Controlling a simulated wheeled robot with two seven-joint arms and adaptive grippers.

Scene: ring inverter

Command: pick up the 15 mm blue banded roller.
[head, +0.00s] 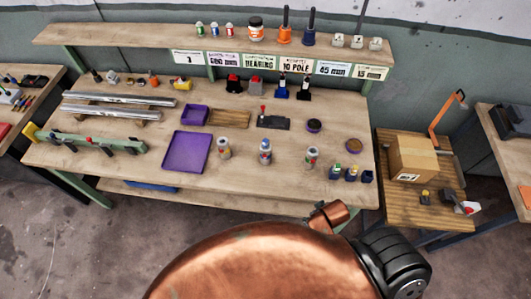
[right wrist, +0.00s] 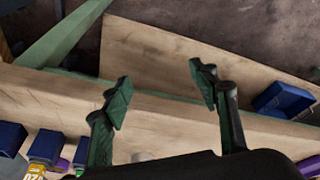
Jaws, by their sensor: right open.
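I cannot tell which, if any, is the 15 mm blue banded roller. In the right wrist view, a blue piece (right wrist: 10,138) and a yellow-banded one (right wrist: 45,147) are cut off at the lower left. My right gripper (right wrist: 161,92) is open and empty over the bench's front edge, to the right of them. My left gripper is not in view.
The wooden bench (head: 120,185) also carries a purple tray (head: 187,151), banded bottles (head: 265,152) and metal bars (head: 110,113). A blue bin (right wrist: 283,98) lies beyond the bench edge. A cardboard box (head: 412,158) stands at right.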

